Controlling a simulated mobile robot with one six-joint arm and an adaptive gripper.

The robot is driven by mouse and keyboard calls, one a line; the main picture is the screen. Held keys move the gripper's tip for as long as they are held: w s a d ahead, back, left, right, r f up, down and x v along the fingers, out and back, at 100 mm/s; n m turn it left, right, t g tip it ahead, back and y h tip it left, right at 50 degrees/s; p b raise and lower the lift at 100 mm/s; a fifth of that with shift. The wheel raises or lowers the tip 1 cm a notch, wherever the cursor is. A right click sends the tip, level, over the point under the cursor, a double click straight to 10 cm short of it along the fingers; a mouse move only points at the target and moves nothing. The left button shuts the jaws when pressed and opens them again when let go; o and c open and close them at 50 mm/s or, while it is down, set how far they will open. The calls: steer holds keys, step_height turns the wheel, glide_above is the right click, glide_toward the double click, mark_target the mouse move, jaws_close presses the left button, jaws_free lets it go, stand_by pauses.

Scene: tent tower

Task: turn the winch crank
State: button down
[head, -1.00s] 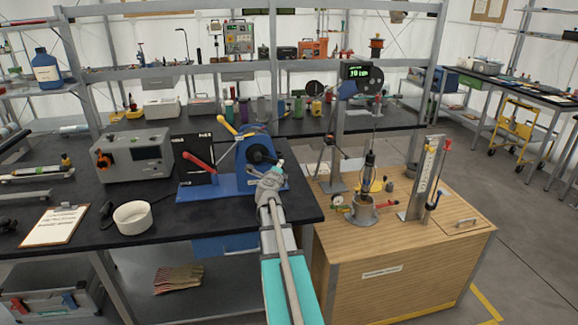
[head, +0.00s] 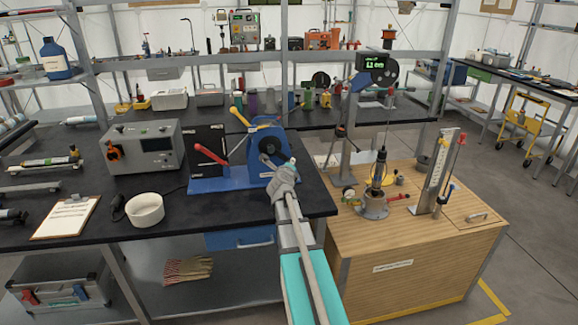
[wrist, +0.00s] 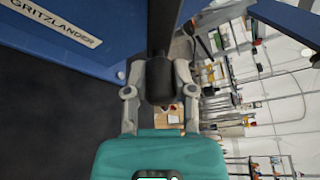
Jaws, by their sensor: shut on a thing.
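The blue winch (head: 262,137) stands on a blue base plate (head: 215,184) on the black bench. It has a red lever (head: 211,154) and a yellow lever (head: 240,116). My gripper (head: 284,176) is at the winch's right front, at the crank. In the wrist view my gripper (wrist: 159,92) has its two grey fingers closed around the dark crank handle (wrist: 160,72). The winch's blue side, lettered GRITZLANDER, shows there too (wrist: 60,45). In the head view my gripper hides most of the handle.
A wooden cabinet (head: 400,290) at right carries a metal pot (head: 373,206) with a probe and an upright scale (head: 438,170). A green display (head: 376,63) sits above. A grey instrument box (head: 140,149), white bowl (head: 145,210) and clipboard (head: 66,217) are left.

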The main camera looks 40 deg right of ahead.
steer(key=shift+d, duration=0.15)
steer(key=c, duration=0.5)
jaws_free()
steer(key=shift+w+f, duration=0.1)
steer(key=shift+f, duration=0.05)
steer(key=shift+o, duration=0.3)
steer(key=shift+w, duration=0.1)
